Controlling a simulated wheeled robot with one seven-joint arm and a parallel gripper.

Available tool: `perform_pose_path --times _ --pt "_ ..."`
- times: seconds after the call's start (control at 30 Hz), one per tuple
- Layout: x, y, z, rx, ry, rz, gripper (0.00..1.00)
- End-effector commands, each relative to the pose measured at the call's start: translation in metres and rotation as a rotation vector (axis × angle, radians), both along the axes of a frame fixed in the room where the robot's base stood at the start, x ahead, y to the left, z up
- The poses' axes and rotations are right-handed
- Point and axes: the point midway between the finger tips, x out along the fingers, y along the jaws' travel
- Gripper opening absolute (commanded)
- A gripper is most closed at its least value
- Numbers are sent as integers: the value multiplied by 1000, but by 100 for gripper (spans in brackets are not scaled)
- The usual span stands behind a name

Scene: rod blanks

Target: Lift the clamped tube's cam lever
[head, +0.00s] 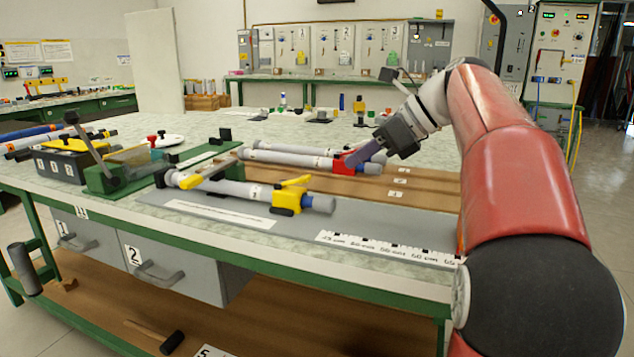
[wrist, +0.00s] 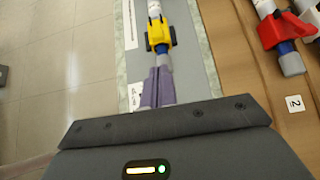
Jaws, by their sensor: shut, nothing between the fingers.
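The clamped tube (head: 236,189) is grey with a blue-and-grey right end. It lies on the grey strip at the bench's front. A yellow clamp (head: 285,201) sits around its right part, with a yellow cam lever (head: 297,181) lying low on top. A second yellow clamp part (head: 188,180) is at the tube's left. In the wrist view the closed fingers (wrist: 158,75) point at the yellow clamp (wrist: 159,34) and overlap the tube's end in the picture. Contact cannot be told.
Tubes with a red clamp (head: 344,163) lie on the brown boards (head: 420,184) behind; my fingers partly cover that clamp in the head view. A green fixture with an upright lever (head: 88,140) stands at the left. The grey strip (head: 350,218) is clear right of the tube.

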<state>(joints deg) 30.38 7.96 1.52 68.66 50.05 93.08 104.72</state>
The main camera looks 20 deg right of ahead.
Motion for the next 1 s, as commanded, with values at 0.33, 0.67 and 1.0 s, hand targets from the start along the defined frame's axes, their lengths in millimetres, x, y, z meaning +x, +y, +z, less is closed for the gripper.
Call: perform_pose_path --times 0.33,0.67,1.0 --pt "1 2 -2 0 1 1 0" --pt "23 33 -36 -1 2 3 0" --pt "44 60 -62 -2 1 1 0"
